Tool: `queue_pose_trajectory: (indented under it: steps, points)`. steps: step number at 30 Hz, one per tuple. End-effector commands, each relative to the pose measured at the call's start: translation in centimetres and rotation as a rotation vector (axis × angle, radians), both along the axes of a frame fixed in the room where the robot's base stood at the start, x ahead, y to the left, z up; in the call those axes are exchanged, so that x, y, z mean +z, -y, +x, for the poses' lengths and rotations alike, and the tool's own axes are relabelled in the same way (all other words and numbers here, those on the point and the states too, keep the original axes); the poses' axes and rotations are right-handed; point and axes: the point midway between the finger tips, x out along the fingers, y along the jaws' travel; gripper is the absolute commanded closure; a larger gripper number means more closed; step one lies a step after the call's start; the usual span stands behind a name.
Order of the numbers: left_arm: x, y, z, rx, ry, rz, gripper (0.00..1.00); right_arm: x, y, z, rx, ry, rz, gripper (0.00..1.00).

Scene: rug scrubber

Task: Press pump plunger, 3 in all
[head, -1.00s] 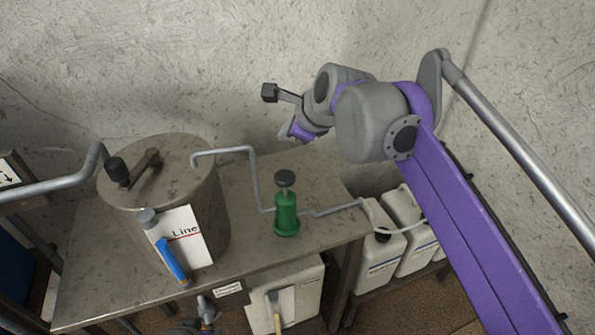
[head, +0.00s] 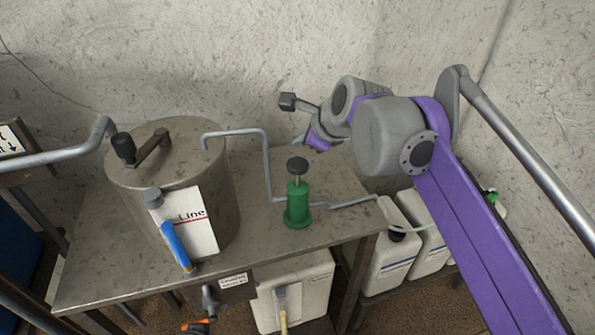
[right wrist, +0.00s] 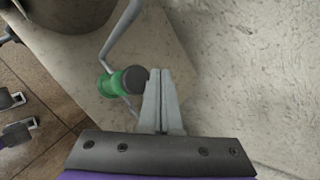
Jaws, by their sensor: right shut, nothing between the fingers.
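The green pump (head: 298,205) stands upright on the metal table. Its plunger, a dark round knob (head: 297,166) on a thin rod, is raised, with a short length of rod showing. My right gripper (head: 308,143) is shut and empty, above the table, behind and slightly right of the knob in the head view. In the right wrist view the shut fingers (right wrist: 158,72) point past the dark knob (right wrist: 136,79), which appears just left of their tips; I cannot tell whether they touch. The green body (right wrist: 111,85) shows beside it. My left gripper is not in view.
A metal tank (head: 222,190) with a "Line" label stands left of the pump. Thin pipe (head: 267,165) runs between tank and pump, and on to the right. White canisters (head: 395,255) stand low at the right. The wall is close behind the table (head: 110,285).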

Motion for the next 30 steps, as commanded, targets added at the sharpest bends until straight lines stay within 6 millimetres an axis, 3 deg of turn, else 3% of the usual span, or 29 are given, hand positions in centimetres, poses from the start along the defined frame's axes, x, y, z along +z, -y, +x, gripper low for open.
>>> queue_pose_trajectory:
  steps: [3,8,30]
  points:
    - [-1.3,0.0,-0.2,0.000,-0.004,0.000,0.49,-1.9,0.0,0.0,0.000,-0.001,-0.001,1.00]
    - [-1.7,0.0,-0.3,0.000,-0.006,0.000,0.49,-2.9,0.0,0.0,0.000,0.000,0.000,1.00]
    - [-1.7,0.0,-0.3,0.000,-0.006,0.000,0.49,-3.0,0.0,0.0,0.000,0.000,0.000,1.00]
